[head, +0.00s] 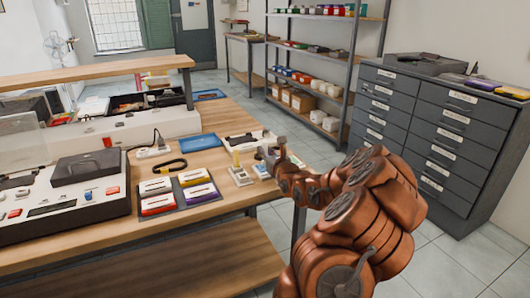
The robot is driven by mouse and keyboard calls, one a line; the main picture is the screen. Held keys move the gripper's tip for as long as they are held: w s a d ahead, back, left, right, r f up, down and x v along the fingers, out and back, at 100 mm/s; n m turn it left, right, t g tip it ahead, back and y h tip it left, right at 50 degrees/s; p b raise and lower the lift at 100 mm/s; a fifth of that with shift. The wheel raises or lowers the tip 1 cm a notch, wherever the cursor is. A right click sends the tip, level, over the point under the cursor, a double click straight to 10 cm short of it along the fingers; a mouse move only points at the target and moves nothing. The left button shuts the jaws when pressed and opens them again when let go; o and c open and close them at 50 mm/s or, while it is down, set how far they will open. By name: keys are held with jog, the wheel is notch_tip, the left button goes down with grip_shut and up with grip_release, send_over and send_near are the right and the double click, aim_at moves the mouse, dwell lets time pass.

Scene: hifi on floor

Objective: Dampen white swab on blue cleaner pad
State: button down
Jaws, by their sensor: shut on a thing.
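My arm reaches from the lower right over the right part of the wooden workbench. My gripper (268,156) is low over the bench top, shut on a small pale thing that looks like the white swab; at this size its shape is mostly hidden by the fingers. A small pad with a pale blue top (261,170) lies on the bench just below the gripper in the picture. I cannot tell whether the swab touches it. To its left stands a small light holder (240,176) with a yellow upright part (236,158) behind it.
A dark tray (180,194) with several coloured boxes lies left of the gripper. A black strap (169,166), a blue tray (199,142) and a white device (62,195) are also on the bench (110,230). Grey drawer cabinets (430,125) stand at the right.

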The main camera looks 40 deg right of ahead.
aim_at(265, 142)
jog(key=shift+f, duration=0.55)
dwell(1.0)
jog(key=shift+r, duration=0.1)
jog(key=shift+r+p, duration=0.85)
jog(key=shift+r, duration=2.65)
